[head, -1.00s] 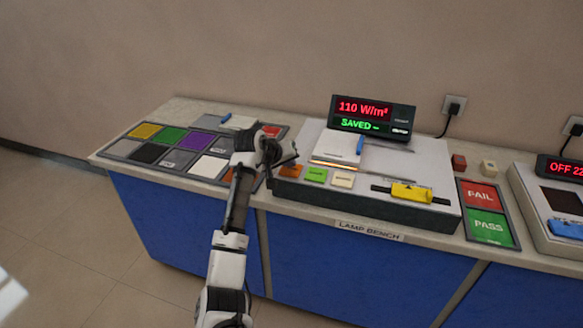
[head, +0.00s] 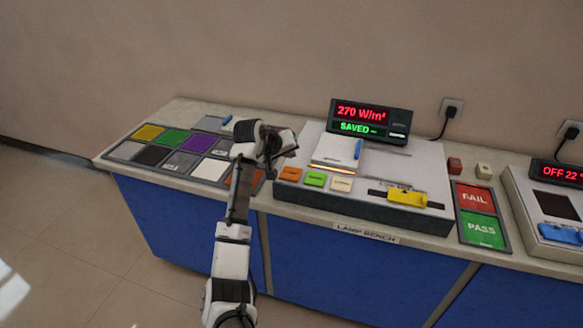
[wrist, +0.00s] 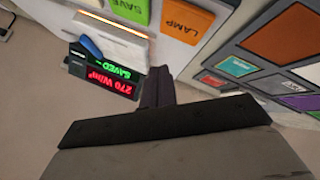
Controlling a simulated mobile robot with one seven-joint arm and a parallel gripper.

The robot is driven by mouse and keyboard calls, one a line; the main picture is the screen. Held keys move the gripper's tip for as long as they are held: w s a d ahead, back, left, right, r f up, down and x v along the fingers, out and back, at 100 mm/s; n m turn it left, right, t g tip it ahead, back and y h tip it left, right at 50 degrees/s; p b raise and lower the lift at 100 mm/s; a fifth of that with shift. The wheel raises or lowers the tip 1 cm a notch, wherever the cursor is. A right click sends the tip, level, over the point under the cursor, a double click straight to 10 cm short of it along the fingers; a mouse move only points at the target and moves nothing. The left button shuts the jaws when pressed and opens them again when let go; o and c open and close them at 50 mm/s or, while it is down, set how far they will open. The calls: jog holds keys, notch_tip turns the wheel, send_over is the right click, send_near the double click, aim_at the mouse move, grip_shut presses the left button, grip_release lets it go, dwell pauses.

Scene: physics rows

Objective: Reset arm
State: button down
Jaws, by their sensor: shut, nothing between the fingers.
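My arm reaches up from the bottom of the head view, and my gripper (head: 289,145) hangs over the gap between the colour tile board and the lamp bench. In the wrist view my gripper (wrist: 156,87) shows as dark fingers shut together with nothing between them. It touches nothing that I can make out. The lamp bench (head: 350,212) has an orange, a green and a cream button at its front left and a yellow slider (head: 407,198) at its front right. Its display (head: 369,120) reads 270 W/m² and SAVED.
The colour tile board (head: 126,150) lies left of my gripper. Red FAIL (head: 474,197) and green PASS (head: 483,231) panels lie right of the lamp bench. Another device with a display (head: 562,172) stands at the far right. A wall closes off the back.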

notch_tip(320, 180, up, 2)
jog(key=shift+r+p, duration=0.1)
jog(key=shift+p, duration=0.3)
